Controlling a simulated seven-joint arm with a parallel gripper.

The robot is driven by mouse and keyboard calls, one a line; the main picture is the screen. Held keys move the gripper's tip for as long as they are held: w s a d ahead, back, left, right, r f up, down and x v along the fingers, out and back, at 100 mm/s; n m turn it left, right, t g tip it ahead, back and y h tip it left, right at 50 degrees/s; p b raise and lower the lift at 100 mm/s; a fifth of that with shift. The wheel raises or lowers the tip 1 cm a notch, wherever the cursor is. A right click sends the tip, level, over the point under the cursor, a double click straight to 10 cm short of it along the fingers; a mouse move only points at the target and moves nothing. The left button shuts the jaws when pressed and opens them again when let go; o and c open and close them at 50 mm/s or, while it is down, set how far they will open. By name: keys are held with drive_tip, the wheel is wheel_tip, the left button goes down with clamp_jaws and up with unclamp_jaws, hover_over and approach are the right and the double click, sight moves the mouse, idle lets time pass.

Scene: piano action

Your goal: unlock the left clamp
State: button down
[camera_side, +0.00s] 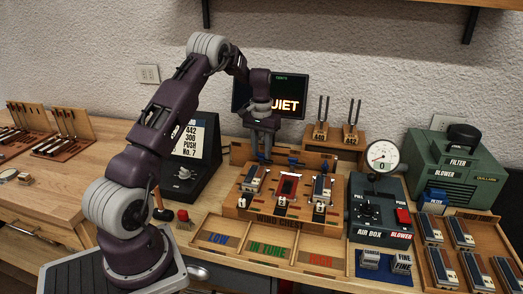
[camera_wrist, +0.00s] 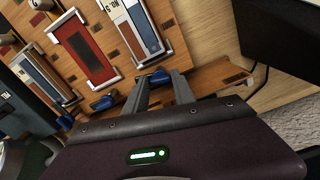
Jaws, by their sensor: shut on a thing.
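The wooden wind chest (camera_side: 283,214) stands mid-bench with several reed blocks on it. Blue clamp levers line its back edge. My gripper (camera_side: 264,157) points down at the left clamp (camera_side: 265,160), behind the left reed block (camera_side: 254,179). In the wrist view my gripper (camera_wrist: 161,88) has its fingers at either side of the left clamp's blue lever (camera_wrist: 159,77) and is shut on it. The middle clamp (camera_wrist: 103,103) and the right clamp (camera_wrist: 66,122) also show there, apart from my fingers. The fingers partly hide the left clamp.
A dark screen (camera_side: 268,92) stands close behind my gripper. A black tuner box (camera_side: 184,171) is to the left, and the air box (camera_side: 379,215) with a gauge is to the right. A three-part sorting tray (camera_side: 262,249) lies in front of the wind chest.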

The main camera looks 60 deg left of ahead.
drive_tip(key=shift+r+n, duration=0.1)
drive_tip(key=shift+n, duration=1.1)
drive_tip(key=shift+w, duration=0.1)
drive_tip(key=c, duration=1.3)
unclamp_jaws()
wheel_tip(320, 180, up, 7)
drive_tip(key=shift+r, duration=0.1)
